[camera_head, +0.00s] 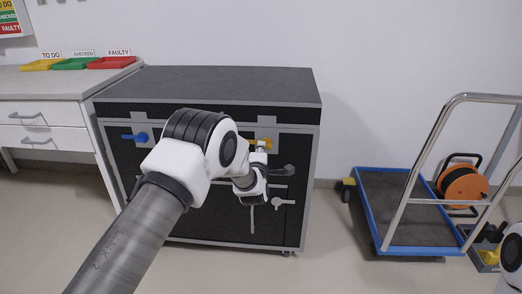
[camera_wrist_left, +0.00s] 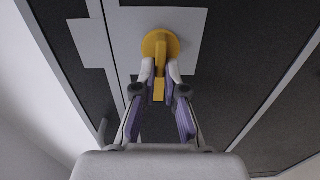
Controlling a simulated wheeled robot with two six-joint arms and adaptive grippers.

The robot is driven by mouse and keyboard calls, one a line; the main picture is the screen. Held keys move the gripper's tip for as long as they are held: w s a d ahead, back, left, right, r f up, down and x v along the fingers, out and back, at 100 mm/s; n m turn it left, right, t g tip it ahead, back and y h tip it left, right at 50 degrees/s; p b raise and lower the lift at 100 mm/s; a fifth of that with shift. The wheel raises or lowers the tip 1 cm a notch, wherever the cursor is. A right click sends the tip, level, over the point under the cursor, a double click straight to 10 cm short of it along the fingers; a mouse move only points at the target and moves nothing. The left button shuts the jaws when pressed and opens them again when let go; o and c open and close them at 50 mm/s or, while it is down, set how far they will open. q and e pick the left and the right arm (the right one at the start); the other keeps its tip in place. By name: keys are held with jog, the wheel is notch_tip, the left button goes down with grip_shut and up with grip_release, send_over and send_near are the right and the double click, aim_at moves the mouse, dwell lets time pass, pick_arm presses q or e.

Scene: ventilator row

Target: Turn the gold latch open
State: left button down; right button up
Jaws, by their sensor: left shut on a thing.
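The gold latch (camera_head: 265,140) is on the upper front of a black and grey cabinet (camera_head: 215,84). My gripper partly hides it in the head view. In the left wrist view the gold latch (camera_wrist_left: 158,42) has a round base on a light plate, with a handle that runs down the picture between my fingertips. My left gripper (camera_head: 261,148) is in front of the cabinet. In the left wrist view my left gripper (camera_wrist_left: 159,82) is shut on the latch handle, with one finger on each side. My right gripper is out of view.
A blue latch (camera_head: 135,137) and a grey latch (camera_head: 283,203) are on the cabinet front. A blue-edged trolley (camera_head: 381,246) stands at right, with an orange cable reel (camera_head: 461,185) behind its rail. A white counter (camera_head: 15,84) with small trays stands at left. Floor between cabinet and trolley is clear.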

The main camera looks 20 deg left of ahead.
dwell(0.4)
pick_arm(q)
jog(key=c, duration=1.2)
grip_release()
jog(key=shift+c, duration=0.2)
jog(key=shift+s, duration=0.15)
jog(key=v, duration=1.1)
jog(key=shift+s, duration=0.35)
jog(key=shift+d, duration=0.15)
